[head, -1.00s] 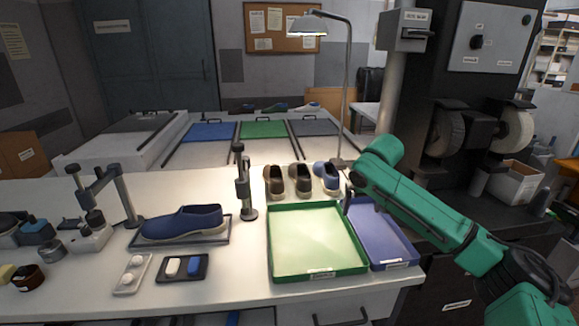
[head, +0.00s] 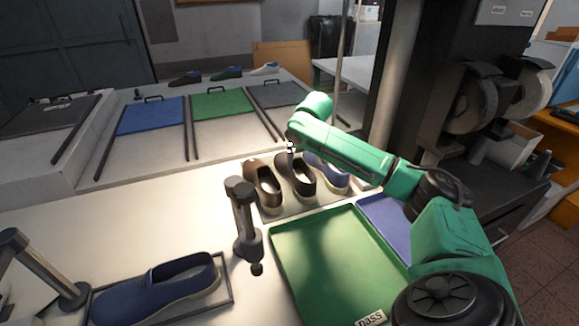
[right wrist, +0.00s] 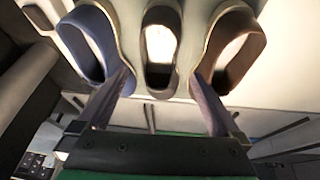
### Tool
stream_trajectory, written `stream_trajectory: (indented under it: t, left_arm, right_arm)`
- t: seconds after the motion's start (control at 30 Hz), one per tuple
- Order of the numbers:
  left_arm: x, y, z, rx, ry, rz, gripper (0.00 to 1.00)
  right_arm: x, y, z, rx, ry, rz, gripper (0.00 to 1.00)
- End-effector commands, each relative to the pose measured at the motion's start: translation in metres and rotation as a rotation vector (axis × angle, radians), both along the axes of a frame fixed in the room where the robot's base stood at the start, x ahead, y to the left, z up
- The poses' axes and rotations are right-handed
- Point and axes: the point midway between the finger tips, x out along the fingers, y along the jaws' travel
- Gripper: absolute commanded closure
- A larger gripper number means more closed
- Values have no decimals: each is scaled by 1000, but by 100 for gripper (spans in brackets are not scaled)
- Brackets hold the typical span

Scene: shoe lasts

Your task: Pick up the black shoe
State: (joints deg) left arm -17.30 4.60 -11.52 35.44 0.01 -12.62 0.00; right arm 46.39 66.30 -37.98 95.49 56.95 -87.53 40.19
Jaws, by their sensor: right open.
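Three shoes stand in a row behind the green tray: a brown shoe (head: 263,186) at left, a dark brown or blackish shoe (head: 305,186) in the middle, and a blue shoe (head: 336,182) at right. My right gripper (head: 291,148) is above the far end of the middle shoe, its fingers barely visible. In the right wrist view the jaws (right wrist: 162,84) are open and empty, one finger on each side of the dark middle shoe (right wrist: 160,82). Blue (right wrist: 88,42) and brown (right wrist: 230,48) shoes flank it. Contact cannot be told. My left gripper is out of view.
The green tray (head: 290,262) and blue tray (head: 388,226) lie in front of the row. A dark post (head: 245,222) stands left of it. A blue shoe (head: 160,287) lies on a stand at front left. More shoes, including a dark one (head: 186,78), sit far back.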

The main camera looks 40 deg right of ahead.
Motion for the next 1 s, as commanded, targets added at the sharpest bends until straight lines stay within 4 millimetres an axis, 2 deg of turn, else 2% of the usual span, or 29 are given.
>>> stream_trajectory:
  t: [0.1, 0.2, 0.37, 0.5, 0.6, 0.77, 0.87, 1.0]
  left_arm:
    - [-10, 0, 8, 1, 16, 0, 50]
    - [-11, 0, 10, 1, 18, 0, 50]
    - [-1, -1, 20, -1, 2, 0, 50]
    - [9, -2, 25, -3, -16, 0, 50]
    - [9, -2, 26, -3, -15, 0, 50]
    - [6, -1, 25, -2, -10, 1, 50]
    - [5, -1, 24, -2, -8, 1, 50]
    - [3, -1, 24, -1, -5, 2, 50]
  right_arm:
    - [10, -6, -27, 1, 4, 1, 0]
    - [16, -9, -42, 1, 1, 0, 0]
    - [23, -13, -62, 1, 3, 1, 0]
    - [32, -18, -88, 1, 0, 0, 0]
    - [35, -20, -96, -1, -2, 2, 0]
    - [35, -20, -97, -1, -2, 3, 0]
    - [35, -20, -97, 0, -1, 2, 34]
    - [35, -20, -97, 0, -1, 2, 88]
